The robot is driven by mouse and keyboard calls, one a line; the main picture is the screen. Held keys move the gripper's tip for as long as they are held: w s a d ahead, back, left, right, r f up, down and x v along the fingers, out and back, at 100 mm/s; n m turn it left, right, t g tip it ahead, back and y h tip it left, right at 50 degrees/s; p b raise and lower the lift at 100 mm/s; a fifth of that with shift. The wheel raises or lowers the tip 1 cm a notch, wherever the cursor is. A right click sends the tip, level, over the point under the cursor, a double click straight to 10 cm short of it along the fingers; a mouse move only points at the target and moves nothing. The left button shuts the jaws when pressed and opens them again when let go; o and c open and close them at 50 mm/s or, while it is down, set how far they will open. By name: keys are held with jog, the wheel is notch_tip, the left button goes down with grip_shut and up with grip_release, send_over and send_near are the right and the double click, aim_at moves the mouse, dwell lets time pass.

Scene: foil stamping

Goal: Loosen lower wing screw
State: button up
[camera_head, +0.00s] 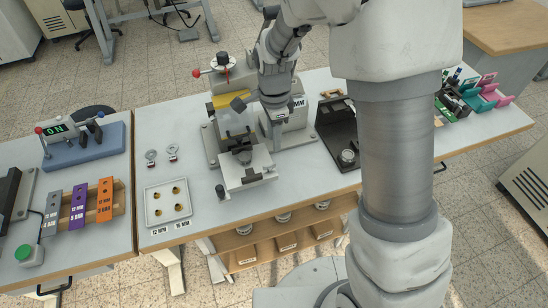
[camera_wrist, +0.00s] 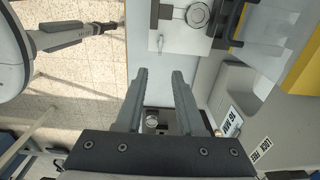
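The machine's pale plate (camera_wrist: 178,45) with a round fitting shows beyond the fingertips. A small metal piece shows at the plate's edge, but I cannot tell whether it is a wing screw. I cannot clearly identify the lower wing screw in either view.
A tray (camera_head: 149,207) with several brass pieces lies left of the machine. A black fixture (camera_head: 338,138) stands to its right. A blue base (camera_head: 90,150) and coloured blocks (camera_head: 78,205) are on the left table. My arm hides part of the right side.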

aim_at(274, 164)
notch_tip(274, 164, down, 10)
jog(key=shift+r, duration=0.1)
dwell(0.4)
grip_shut()
